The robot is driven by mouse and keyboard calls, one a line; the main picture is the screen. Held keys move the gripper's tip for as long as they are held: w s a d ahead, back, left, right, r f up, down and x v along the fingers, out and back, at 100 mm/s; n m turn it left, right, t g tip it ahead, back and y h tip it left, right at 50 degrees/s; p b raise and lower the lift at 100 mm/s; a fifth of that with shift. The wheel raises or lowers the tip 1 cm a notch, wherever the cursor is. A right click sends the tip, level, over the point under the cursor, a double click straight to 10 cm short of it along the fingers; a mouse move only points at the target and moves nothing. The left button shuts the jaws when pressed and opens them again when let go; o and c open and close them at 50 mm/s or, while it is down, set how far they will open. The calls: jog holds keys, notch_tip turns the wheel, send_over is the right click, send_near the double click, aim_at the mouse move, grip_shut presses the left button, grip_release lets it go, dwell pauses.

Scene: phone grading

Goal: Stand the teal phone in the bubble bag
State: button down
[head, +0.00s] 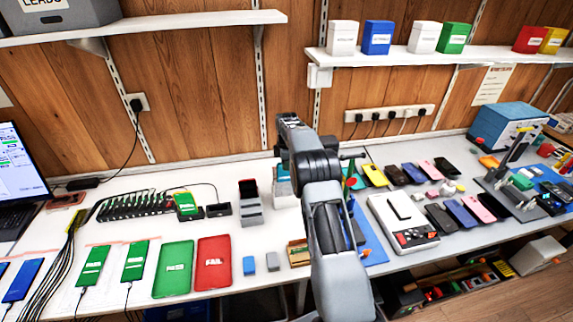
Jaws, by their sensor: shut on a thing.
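My arm rises through the middle of the view and blocks part of the bench. My gripper is not visible; it is hidden behind my own arm links. I cannot make out a teal phone that I can be sure of. I cannot make out the bubble bag either. A pale, teal-tinted box (283,187) shows partly behind the arm, left of it; what it is I cannot tell.
A green PASS tray (173,270) and red FAIL tray (213,264) lie left of my arm. A grey stepped stand (250,205) is behind them. Right of my arm are a blue mat (372,247), a white device (403,222) and several phones. Shelves hang above.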

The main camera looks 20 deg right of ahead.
aim_at(287, 173)
jog(key=shift+f+b, duration=1.15)
jog(key=shift+f, duration=1.1)
jog(key=c, duration=1.1)
grip_release()
jog(key=shift+r, duration=0.1)
jog(key=shift+r+p, duration=2.5)
jog(key=shift+r, duration=0.95)
